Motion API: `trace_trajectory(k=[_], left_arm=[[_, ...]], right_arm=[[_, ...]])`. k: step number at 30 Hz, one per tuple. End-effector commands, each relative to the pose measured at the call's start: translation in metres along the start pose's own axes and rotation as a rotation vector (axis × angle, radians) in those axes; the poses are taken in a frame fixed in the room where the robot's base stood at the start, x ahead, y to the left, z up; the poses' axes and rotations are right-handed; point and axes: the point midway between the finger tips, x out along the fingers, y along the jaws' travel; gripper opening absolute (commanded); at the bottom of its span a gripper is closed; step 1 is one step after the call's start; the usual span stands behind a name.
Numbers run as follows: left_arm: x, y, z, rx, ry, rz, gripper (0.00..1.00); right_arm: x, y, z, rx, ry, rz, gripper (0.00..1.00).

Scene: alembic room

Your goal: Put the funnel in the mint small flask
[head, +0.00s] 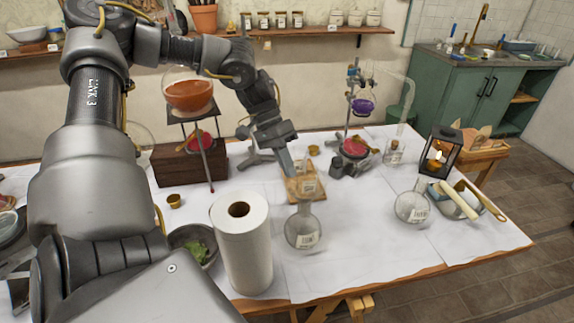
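My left gripper (284,160) reaches down over the middle of the table, just above a small wooden board (297,190). Its fingertips are small and seen from behind, so I cannot tell whether they are open or hold anything. A clear round flask with a label (303,230) stands upright in front of the board. Another clear round flask (411,207) stands to the right, and a small clear flask (394,152) stands further back. No mint tint is plain on any of them. I cannot make out a funnel. My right gripper is not in view.
A paper towel roll (243,250) stands at the front, beside a bowl with green leaves (195,249). A stand with an orange flask (188,95), a stand with a purple flask (362,104) and a lantern (439,155) stand around.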

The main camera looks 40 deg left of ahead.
Motion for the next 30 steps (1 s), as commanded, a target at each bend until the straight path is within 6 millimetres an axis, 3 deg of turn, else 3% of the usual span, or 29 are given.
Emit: trace_trajectory(k=[26, 30], left_arm=[[0.003, -0.0018, 0.0001, 0.0, 0.0, 0.0, 0.0], [0.0031, -0.0019, 0.0001, 0.0, 0.0, 0.0, 0.2]], right_arm=[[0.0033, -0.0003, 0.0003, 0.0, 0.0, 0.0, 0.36], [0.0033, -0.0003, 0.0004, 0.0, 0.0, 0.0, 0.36]])
